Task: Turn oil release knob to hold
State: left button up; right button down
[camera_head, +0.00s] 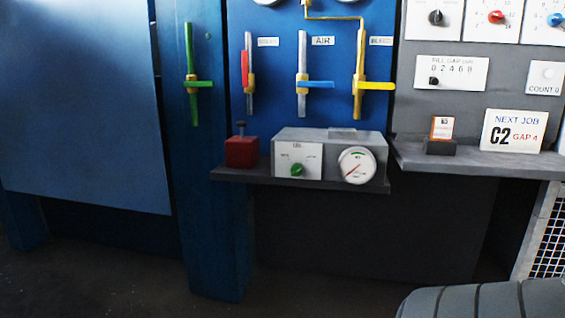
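A small green knob (297,170) sits on the white plate (298,160) on the front of a grey box (327,140). The plate has a short heading, which seems to read OIL, and small marks around the knob that are too small to read. A round white gauge (356,165) with a red needle pointing to the lower left is on the same box, right of the knob. The box stands on a dark shelf (230,175). Neither gripper shows in the head view, and nothing touches the knob.
A red block (241,152) with a dark top button stands left of the box. Green, red, blue and yellow valve handles are above. At right are a grey panel with knobs, a NEXT JOB card (515,131) and another shelf (480,160). Space before the shelf looks clear.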

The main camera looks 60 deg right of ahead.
aim_at(298, 170)
jog(key=k+z, duration=0.2)
jog(key=z, duration=1.55)
